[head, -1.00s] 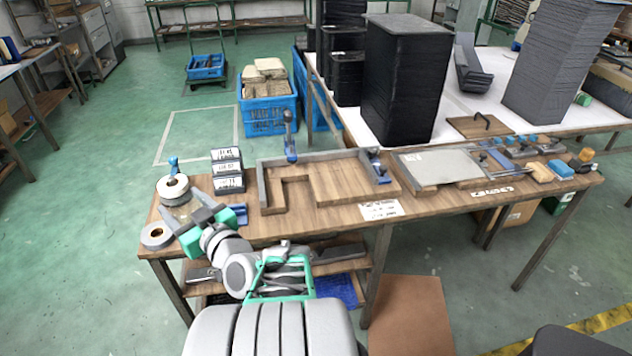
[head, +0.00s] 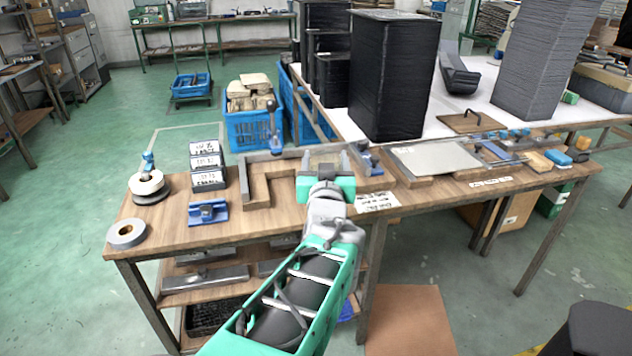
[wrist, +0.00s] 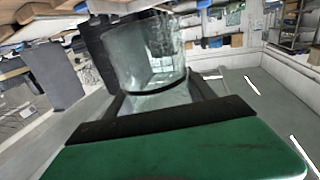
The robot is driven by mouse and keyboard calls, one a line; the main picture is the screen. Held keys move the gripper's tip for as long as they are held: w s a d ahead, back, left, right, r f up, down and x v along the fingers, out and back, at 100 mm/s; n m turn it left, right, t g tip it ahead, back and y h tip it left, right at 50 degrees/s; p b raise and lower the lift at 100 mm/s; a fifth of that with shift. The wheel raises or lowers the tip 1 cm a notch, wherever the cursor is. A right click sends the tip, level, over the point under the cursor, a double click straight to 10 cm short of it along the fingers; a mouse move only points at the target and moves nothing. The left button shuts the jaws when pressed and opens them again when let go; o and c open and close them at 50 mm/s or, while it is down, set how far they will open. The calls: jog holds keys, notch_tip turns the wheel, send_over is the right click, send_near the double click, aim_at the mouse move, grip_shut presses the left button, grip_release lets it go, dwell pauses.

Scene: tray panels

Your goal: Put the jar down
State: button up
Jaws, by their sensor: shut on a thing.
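The jar (wrist: 147,52) is clear glass and shows large in the wrist view, between the two dark fingers. My gripper (head: 324,160) is shut on it; in the head view the jar is faint and hard to make out against the wood. The gripper and jar appear over the wooden tray panel (head: 258,184) with grey edging on the workbench (head: 420,206). I cannot tell whether the jar's base touches anything. The arm hides part of the bench's front edge.
Tape rolls (head: 127,234), a rack of labelled boxes (head: 206,166) and a blue fixture (head: 208,212) stand on the bench's left. A grey plate (head: 435,158) and several tools lie to the right. A tall black stack (head: 391,80) stands behind. Bare wood shows at the front left.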

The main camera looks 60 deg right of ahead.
jog(key=shift+w+d+f+b, duration=0.4)
jog(key=shift+w+d+f, duration=0.25)
jog(key=shift+w+f, duration=1.25)
jog(key=shift+w+d+f+b, duration=0.45)
jog(key=shift+w+d+f, duration=0.15)
jog(key=shift+w+f, duration=1.25)
jog(key=shift+w+d+f+b, duration=0.4)
jog(key=shift+w+d+f, duration=0.25)
jog(key=shift+w+f, duration=1.2)
jog(key=shift+s+f, duration=0.25)
jog(key=shift+s, duration=0.05)
jog(key=shift+f, duration=0.2)
jog(key=o, duration=1.9)
jog(key=shift+c, duration=0.2)
jog(key=shift+r, duration=0.15)
